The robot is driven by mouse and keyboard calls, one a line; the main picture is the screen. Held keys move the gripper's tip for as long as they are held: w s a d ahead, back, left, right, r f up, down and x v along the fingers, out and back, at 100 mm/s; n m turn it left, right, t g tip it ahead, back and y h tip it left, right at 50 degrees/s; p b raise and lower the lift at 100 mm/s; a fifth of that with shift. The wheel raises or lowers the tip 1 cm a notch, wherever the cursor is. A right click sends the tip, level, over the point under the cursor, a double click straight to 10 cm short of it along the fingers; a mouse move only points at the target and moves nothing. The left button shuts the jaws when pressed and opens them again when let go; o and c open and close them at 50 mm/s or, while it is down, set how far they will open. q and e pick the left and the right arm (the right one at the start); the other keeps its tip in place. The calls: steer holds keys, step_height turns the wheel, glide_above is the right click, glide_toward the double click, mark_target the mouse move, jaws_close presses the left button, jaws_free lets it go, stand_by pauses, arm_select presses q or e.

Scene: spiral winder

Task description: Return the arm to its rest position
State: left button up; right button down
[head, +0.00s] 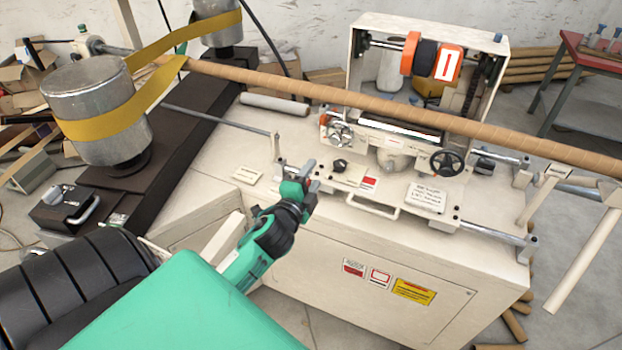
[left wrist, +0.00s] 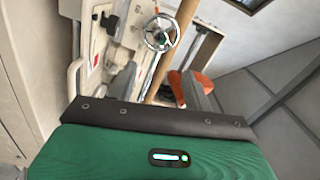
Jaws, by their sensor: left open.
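My left arm reaches in from the lower left of the head view. Its gripper (head: 311,174) is open and empty. It is in front of the control panel (head: 352,174) of the cream spiral winder (head: 330,240), near a small black knob (head: 340,164). I cannot tell whether it touches the machine. The left wrist view shows a green surface with a dark edge across the bottom; the fingers are not clear there. A handwheel (left wrist: 161,32) and the brown tube (left wrist: 160,75) show beyond it. My right gripper is not in view.
A long cardboard tube (head: 330,97) crosses above the machine. A yellow belt (head: 100,120) wraps two metal drums (head: 95,85) at the left. A black handwheel (head: 447,162), rails and a white handle (head: 372,208) stand out from the panel. A red table (head: 590,55) is at the far right.

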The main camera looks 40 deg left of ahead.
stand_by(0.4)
arm_select(q)
steer(key=s+d+f+n+g+h, duration=0.1)
steer(key=s+f+n+g, duration=0.15)
steer(key=f, duration=1.05)
steer(key=s+d+f+n+g, duration=0.1)
steer(key=s+f+g, duration=0.2)
steer(key=f, duration=1)
steer(key=s+d+f+n+g+h, duration=0.1)
steer(key=s+d+f+g, duration=0.15)
steer(key=f, duration=1.05)
steer(key=s+d+f+n+g, duration=0.2)
steer(key=s+f, duration=0.6)
steer(key=s, duration=0.4)
steer(key=s+d+f+n+g+h, duration=0.1)
steer(key=s+d+f+n+g, duration=0.1)
steer(key=s+f, duration=0.6)
steer(key=s+d+f+n+g+h, duration=0.1)
steer(key=s+d+f+n+g, duration=0.1)
steer(key=s+f, duration=0.7)
steer(key=s+d+g, duration=0.1)
steer(key=s+g, duration=0.1)
steer(key=s, duration=0.6)
steer(key=shift+s+d+g, duration=0.25)
steer(key=shift+s+g, duration=0.05)
